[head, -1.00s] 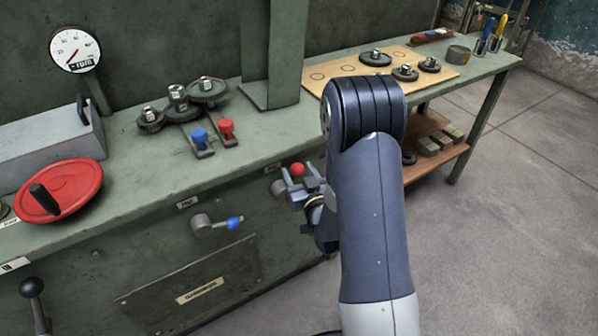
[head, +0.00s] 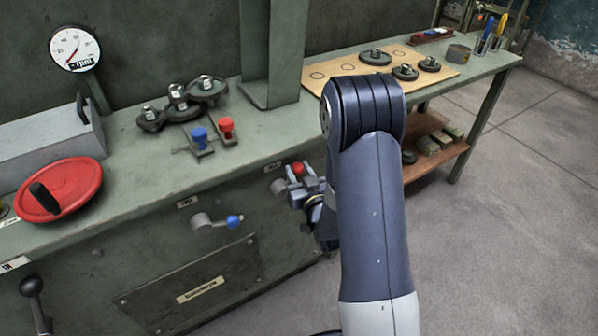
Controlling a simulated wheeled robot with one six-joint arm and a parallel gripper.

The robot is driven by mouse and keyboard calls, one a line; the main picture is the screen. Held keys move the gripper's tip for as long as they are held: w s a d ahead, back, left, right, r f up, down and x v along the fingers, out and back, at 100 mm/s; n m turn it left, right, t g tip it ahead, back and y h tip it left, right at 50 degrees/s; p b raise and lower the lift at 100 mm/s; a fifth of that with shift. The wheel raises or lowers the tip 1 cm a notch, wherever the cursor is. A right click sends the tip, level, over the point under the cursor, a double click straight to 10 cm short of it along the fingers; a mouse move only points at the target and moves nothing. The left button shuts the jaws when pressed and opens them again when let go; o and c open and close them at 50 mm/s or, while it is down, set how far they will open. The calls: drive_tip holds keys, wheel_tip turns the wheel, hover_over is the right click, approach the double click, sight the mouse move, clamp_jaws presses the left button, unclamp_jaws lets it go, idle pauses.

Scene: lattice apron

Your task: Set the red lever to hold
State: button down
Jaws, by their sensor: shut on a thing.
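The red lever is on the front panel of the green bench. Its red knob (head: 297,168) shows above my gripper, up and to the right of its round grey hub (head: 278,187). My gripper (head: 302,181) is at the lever, shut on it just below the knob. The gripper fingers and wrist hide most of the lever arm. A small label (head: 273,166) sits above the hub, too small to read.
A blue-knobbed lever (head: 234,221) is left on the same panel. Blue (head: 199,136) and red (head: 226,125) pegs, gears (head: 177,104) and a red handwheel (head: 60,190) stand on the bench. The floor at the right is clear.

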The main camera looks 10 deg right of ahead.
drive_tip(key=d+f+m+b, duration=0.1)
drive_tip(key=f+m+b, duration=0.1)
drive_tip(key=m, duration=0.1)
drive_tip(key=d+f+m+g+b, duration=0.1)
drive_tip(key=f+m+b, duration=0.1)
drive_tip(key=m, duration=0.1)
drive_tip(key=w+d+f+m+b, duration=0.1)
drive_tip(key=f+m+b, duration=0.1)
drive_tip(key=m, duration=0.1)
drive_tip(key=shift+d+f+m+g+y+b, duration=0.2)
drive_tip(key=shift+m+g+y+b, duration=0.1)
drive_tip(key=shift+m+g+y, duration=0.1)
drive_tip(key=shift+a+f+m+g+y, duration=0.15)
drive_tip(key=shift+f+m+g+y, duration=0.1)
drive_tip(key=shift+f+m, duration=0.5)
drive_tip(key=shift+a+f+m+g+y, duration=0.2)
drive_tip(key=shift+f+m, duration=0.35)
drive_tip(key=shift+m, duration=0.4)
drive_tip(key=shift+d, duration=0.1)
drive_tip(key=c, duration=1)
unclamp_jaws()
